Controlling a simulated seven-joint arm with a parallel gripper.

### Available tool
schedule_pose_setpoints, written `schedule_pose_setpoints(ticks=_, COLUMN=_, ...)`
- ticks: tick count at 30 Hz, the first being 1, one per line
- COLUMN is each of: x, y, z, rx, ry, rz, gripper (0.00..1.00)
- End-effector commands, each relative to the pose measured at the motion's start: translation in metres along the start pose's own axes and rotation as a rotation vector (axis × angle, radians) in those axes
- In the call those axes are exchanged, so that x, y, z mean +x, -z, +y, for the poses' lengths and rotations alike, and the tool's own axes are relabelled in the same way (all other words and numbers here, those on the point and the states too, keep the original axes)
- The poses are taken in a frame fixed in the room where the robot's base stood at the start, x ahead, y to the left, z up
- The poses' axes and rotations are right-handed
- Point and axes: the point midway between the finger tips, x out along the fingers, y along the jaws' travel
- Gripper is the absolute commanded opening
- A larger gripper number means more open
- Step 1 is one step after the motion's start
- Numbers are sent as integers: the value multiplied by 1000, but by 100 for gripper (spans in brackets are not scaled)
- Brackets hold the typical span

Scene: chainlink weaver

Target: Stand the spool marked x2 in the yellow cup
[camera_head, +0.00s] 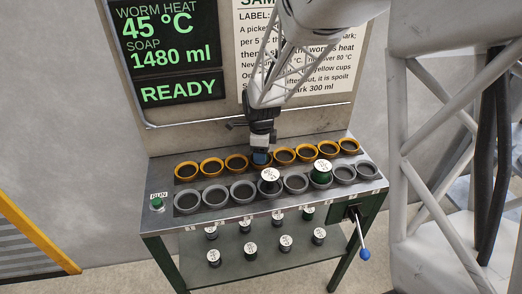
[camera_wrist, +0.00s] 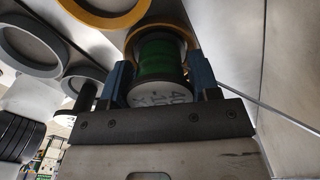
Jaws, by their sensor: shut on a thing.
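My gripper (camera_head: 260,157) is over the back row of yellow cups, near the middle. In the wrist view my gripper (camera_wrist: 160,72) is shut on a green-wound spool (camera_wrist: 160,58), one finger on each side. Its pale end face carries dark marks, only partly legible, so I cannot confirm x2. A yellow cup (camera_wrist: 136,36) shows just behind the spool. I cannot tell whether the spool is inside it or above it. In the head view the gripper hides the held spool and most of that cup. Neighbouring yellow cups (camera_head: 284,163) look empty.
A front row of grey cups (camera_head: 187,210) holds a black spool (camera_head: 270,175) and a green spool (camera_head: 320,167). Several spools (camera_head: 250,248) stand on the lower shelf. A green RUN button (camera_head: 157,203) is at left, a blue-knobbed lever (camera_head: 364,253) at right. A sign panel (camera_head: 170,60) rises behind.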

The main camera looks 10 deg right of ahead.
Motion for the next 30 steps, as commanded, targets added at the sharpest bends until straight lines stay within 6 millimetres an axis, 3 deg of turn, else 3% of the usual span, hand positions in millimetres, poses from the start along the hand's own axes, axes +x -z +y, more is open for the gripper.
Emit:
schedule_pose_setpoints(ticks=13, x=1, y=0, z=0, rx=0, ry=1, rz=0, gripper=27)
schedule_pose_setpoints(ticks=14, x=1, y=0, z=0, rx=0, ry=1, rz=0, gripper=60)
schedule_pose_setpoints(ticks=19, x=1, y=0, z=0, rx=0, ry=1, rz=0, gripper=86)
schedule_pose_setpoints(ticks=30, x=-1, y=0, z=0, rx=0, ry=1, rz=0, gripper=86)
